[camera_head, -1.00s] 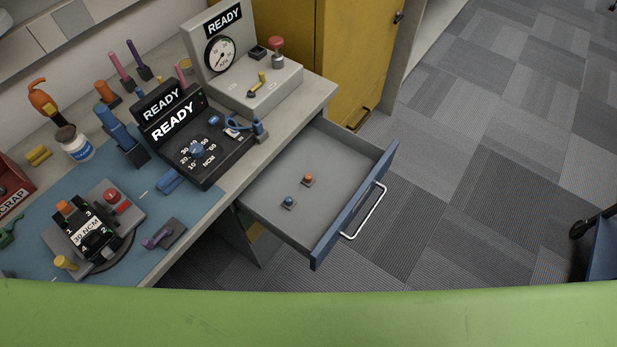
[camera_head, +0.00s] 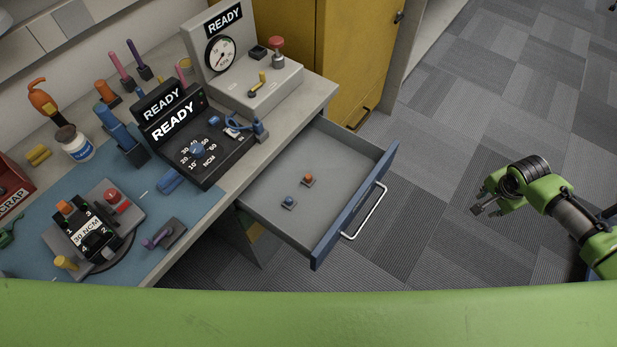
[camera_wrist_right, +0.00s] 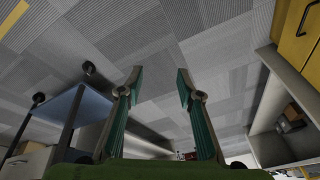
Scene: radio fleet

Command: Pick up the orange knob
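The orange knob (camera_head: 308,179) sits on a small dark base in the open drawer (camera_head: 330,159), behind and to the right of a blue knob (camera_head: 290,201) in the same drawer. My right gripper (camera_head: 477,210) is over the carpet to the right of the drawer, well apart from the knob. In the right wrist view its two fingers (camera_wrist_right: 159,80) stand apart with only floor between them, so it is open and empty. The knob does not show in that view. My left gripper is not in view.
The blue drawer front with its white handle (camera_head: 364,211) faces the floor side. The workbench (camera_head: 222,191) on the left carries a READY torque unit (camera_head: 200,150), a gauge box (camera_head: 262,95) and a 30 NCM fixture (camera_head: 88,229). A yellow cabinet (camera_head: 355,50) stands behind. Carpet right of the drawer is clear.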

